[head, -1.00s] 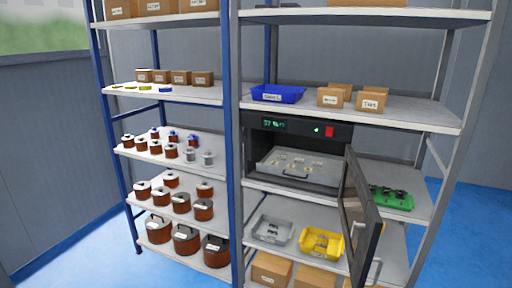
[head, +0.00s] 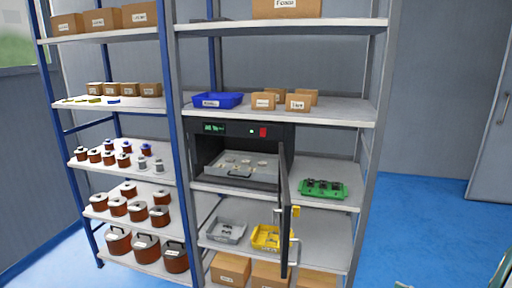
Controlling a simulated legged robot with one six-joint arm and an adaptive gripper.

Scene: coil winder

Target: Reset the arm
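My gripper does not clearly show in the head view. Something pale and green (head: 500,272) cuts into the lower right corner, and I cannot tell what it is. The oven-like cabinet (head: 222,128) on the right shelf unit has a lit green display. Its dark door (head: 285,210) stands open, swung out toward me. A grey tray (head: 245,170) with small parts sits inside it.
Shelves hold copper coils (head: 145,246), a blue bin (head: 217,100), cardboard boxes (head: 298,102), a green tray (head: 323,190), a grey bin (head: 226,231) and a yellow bin (head: 270,238). Blue floor (head: 430,215) is clear at the right, before a grey door (head: 495,140).

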